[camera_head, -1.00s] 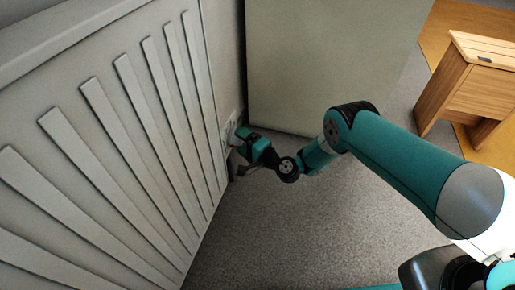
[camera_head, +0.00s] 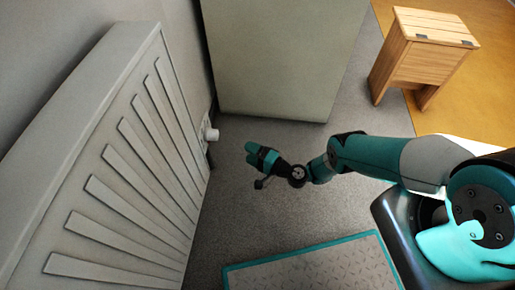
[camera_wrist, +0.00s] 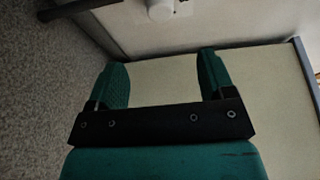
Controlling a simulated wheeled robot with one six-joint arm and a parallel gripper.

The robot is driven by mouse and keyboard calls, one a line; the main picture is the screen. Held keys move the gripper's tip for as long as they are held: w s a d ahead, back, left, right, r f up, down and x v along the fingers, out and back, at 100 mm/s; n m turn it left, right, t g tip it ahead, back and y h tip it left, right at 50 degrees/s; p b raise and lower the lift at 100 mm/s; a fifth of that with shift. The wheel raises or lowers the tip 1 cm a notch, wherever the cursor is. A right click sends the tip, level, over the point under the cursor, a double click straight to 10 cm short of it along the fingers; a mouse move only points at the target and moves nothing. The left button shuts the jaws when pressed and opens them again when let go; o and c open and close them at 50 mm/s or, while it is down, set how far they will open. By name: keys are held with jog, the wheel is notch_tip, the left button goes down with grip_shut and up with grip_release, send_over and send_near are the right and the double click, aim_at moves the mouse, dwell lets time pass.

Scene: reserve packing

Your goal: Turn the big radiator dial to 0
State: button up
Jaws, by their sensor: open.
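The white radiator dial (camera_head: 211,134) sticks out from the far end of the radiator (camera_head: 120,170), low by the wall, in the head view. In the wrist view the dial (camera_wrist: 160,9) is cut off by the top edge, beyond my fingertips. Its markings are too small to read. My gripper (camera_head: 248,153) is to the right of the dial and apart from it, pointing towards the radiator. In the wrist view my gripper (camera_wrist: 162,62) is open, with nothing between its two teal fingers.
A large pale cabinet (camera_head: 280,60) stands behind the dial. A wooden box on legs (camera_head: 425,55) is at the back right. A grey mat with a teal border (camera_head: 310,270) lies at the front. Grey carpet (camera_head: 235,215) is clear between radiator and mat.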

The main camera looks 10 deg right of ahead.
jog(key=shift+p+v, duration=0.4)
jog(key=shift+v, duration=0.75)
jog(key=shift+w, duration=0.1)
